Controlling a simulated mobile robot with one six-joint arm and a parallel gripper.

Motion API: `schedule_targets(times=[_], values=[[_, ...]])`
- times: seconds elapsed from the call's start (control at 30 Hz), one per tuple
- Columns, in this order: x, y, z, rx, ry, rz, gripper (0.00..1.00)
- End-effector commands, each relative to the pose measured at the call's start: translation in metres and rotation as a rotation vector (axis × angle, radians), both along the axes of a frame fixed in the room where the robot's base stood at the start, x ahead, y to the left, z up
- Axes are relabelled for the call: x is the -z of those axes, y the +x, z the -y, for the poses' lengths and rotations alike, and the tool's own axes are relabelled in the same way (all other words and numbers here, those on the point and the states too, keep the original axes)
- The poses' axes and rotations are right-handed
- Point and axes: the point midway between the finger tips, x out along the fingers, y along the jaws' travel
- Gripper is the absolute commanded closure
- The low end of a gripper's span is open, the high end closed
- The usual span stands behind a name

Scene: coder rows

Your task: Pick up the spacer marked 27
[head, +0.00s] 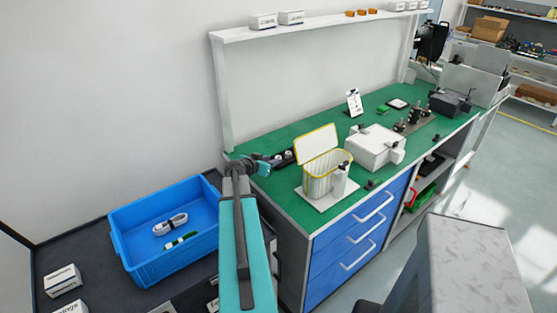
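No marking 27 can be read in the head view, so I cannot tell which thing is the spacer. Small pale round pieces (288,155) sit on a dark strip on the green bench top, near its left end; they are too small to identify. My gripper (274,160) is at the end of my teal and grey arm, just left of this dark strip. It is small and dark there, and its fingers cannot be made out. I cannot tell whether it touches the strip or holds anything.
A yellow-rimmed container (322,180) with a raised lid stands on the green bench (290,203). A white machine (374,147) stands right of it. A blue crate (140,268) with a white coiled item and a green item sits lower left. A shelf (335,23) hangs above.

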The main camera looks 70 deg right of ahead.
Motion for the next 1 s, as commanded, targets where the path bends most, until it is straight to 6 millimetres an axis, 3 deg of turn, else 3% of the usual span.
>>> schedule_targets(times=[0.43,1.0], values=[[0.001,-0.001,0.005,0.001,0.001,0.0,0.72],[0.018,-0.01,0.044,0.002,0.0,-0.001,0.72]])
